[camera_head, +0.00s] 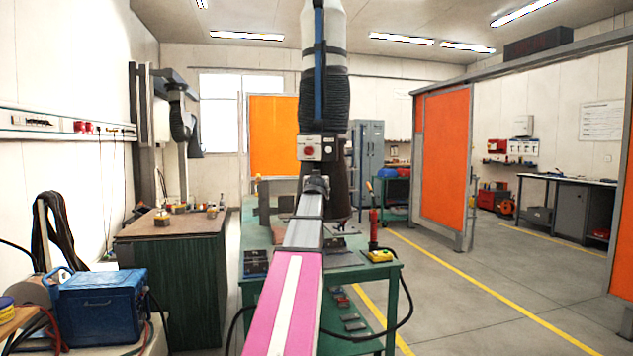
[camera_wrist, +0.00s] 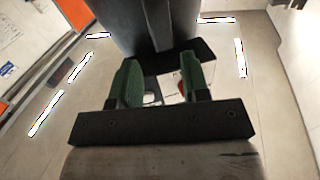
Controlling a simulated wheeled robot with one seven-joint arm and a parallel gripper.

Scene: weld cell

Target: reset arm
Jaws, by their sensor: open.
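My gripper (camera_wrist: 158,80) shows in the wrist view, with two green-padded fingers standing apart. Nothing is held between them. A white surface with a small red part shows behind the gap; I cannot tell how far off it is. A wide dark grey body fills the view just beyond the fingertips. Ceiling lights show around it, so the wrist camera faces upward. In the head view my arm, with a pink and white link, reaches straight forward over the green bench (camera_head: 392,290). I cannot make out the gripper's fingers there.
A dark green cabinet (camera_head: 175,285) and blue case (camera_head: 102,308) are at left. Orange screens (camera_head: 447,145) stand behind. Floor (camera_head: 470,300) is clear at right.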

